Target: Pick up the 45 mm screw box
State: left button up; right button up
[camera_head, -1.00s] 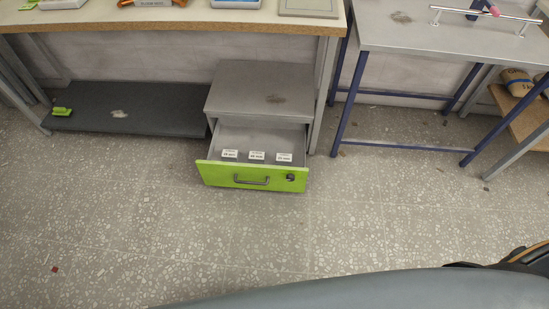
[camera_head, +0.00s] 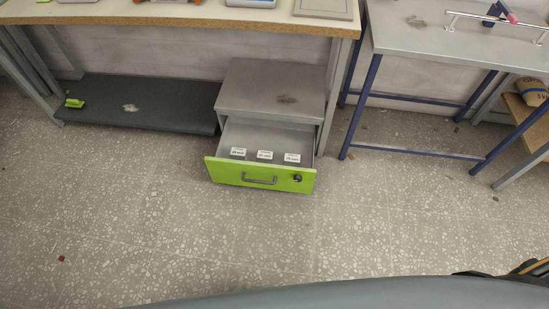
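Three small white-labelled boxes sit in a row inside the open drawer (camera_head: 225,170) under the workbench: a left box (camera_head: 238,152), a middle box (camera_head: 264,155) and a right box (camera_head: 292,158). Their labels are too small to read surely, so I cannot tell which is the 45 mm screw box. The drawer has a lime green front with a dark handle (camera_head: 259,180) and a lock knob, and is pulled out from a grey metal cabinet (camera_head: 272,85). Neither of my grippers is in view.
A wooden-edged workbench (camera_head: 180,20) overhangs the cabinet. A dark low shelf (camera_head: 150,110) with a green brush (camera_head: 74,103) lies to the left. A grey table (camera_head: 440,40) with blue legs stands right. The speckled floor (camera_head: 230,240) before the drawer is clear.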

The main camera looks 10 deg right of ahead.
aim_at(262, 156)
jog(key=i+j+z, duration=0.1)
jog(key=z, duration=0.3)
jog(key=i+j+z, duration=0.15)
jog(key=z, duration=0.25)
jog(key=i+j+z, duration=0.1)
jog(key=z, duration=0.25)
